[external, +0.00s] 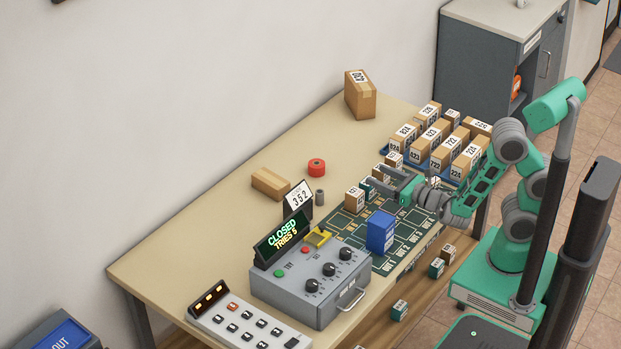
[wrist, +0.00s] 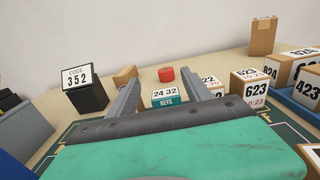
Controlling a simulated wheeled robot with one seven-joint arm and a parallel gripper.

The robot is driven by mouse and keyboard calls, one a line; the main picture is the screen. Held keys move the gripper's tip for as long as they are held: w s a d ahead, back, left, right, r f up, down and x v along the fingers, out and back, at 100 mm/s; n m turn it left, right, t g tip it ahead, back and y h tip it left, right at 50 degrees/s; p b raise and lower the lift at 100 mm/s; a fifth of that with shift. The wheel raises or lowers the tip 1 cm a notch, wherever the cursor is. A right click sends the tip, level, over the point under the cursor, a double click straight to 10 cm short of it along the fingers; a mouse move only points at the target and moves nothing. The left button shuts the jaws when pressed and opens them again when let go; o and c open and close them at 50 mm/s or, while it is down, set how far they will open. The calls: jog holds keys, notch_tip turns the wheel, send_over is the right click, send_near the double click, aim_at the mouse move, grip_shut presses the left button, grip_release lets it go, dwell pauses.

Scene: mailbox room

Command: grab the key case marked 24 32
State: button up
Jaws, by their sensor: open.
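The key case marked 24 32 (wrist: 166,97) is a small box with a white number label and a teal front reading KEYS. In the wrist view it sits on the table just beyond and between the two fingers of my gripper (wrist: 168,92). The fingers are spread apart with nothing between them that I can see gripped. In the external view my gripper (external: 374,175) reaches low over the green mat from the right. The case there is small and partly hidden by the fingers.
Cardboard parcels (external: 440,150) in blue trays stand right of my gripper. A blue box (external: 381,233), a grey control box (external: 310,283) and a code sign 352 (external: 300,195) stand to its left. A red tape roll (external: 317,167) lies behind. The table's back left is clear.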

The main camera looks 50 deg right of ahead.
aim_at(373, 188)
notch_tip(373, 188, down, 5)
jog(key=shift+f+b, duration=0.2)
jog(key=shift+b, duration=1)
jog(key=w+p, duration=0.1)
jog(key=w, duration=0.1)
jog(key=w+p, duration=0.1)
jog(key=w, duration=0.1)
jog(key=w+p, duration=0.1)
jog(key=w, duration=0.2)
jog(key=shift+d+r, duration=0.1)
jog(key=shift+r, duration=0.2)
jog(key=shift+w, duration=0.3)
jog(key=shift+c, duration=0.6)
jog(key=c, duration=1.1)
